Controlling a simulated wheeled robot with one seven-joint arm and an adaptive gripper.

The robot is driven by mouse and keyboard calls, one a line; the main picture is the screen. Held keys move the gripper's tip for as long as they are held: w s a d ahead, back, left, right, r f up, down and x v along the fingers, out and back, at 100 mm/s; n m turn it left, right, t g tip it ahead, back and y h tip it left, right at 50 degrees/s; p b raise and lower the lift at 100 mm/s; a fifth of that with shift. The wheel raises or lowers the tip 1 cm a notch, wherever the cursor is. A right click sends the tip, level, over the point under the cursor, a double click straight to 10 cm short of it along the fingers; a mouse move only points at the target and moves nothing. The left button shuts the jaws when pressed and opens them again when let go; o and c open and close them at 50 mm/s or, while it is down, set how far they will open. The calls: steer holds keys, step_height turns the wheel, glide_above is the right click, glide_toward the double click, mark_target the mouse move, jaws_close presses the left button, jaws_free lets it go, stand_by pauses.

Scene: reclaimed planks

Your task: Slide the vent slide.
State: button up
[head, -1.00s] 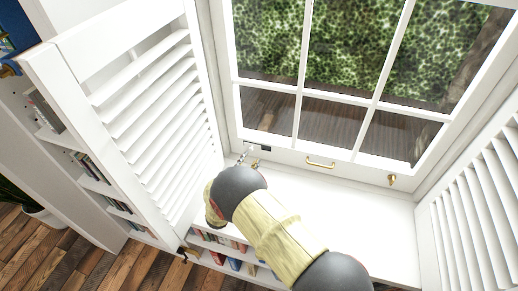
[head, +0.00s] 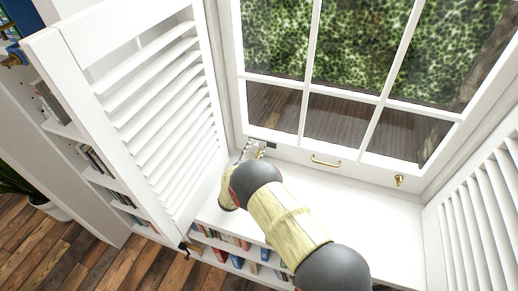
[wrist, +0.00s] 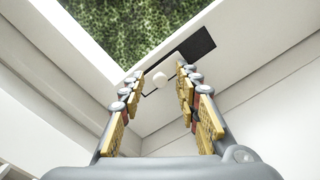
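In the head view the dark slot (head: 271,147) sits at the left end of that rail; the knob is too small to make out there. My gripper (wrist: 158,74) is open, with its two padded fingers on either side of the knob and a visible gap to each. In the head view my gripper (head: 252,150) is at the rail's left end, partly hidden by my arm.
A brass handle (head: 326,162) and a brass latch (head: 399,181) are farther right along the window's bottom. Louvred shutters stand open at left (head: 165,100) and right (head: 490,200). The white sill (head: 375,215) is clear to the right, above book shelves (head: 225,240).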

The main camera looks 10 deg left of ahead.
steer(key=shift+c, duration=0.3)
steer(key=c, duration=0.8)
jaws_close()
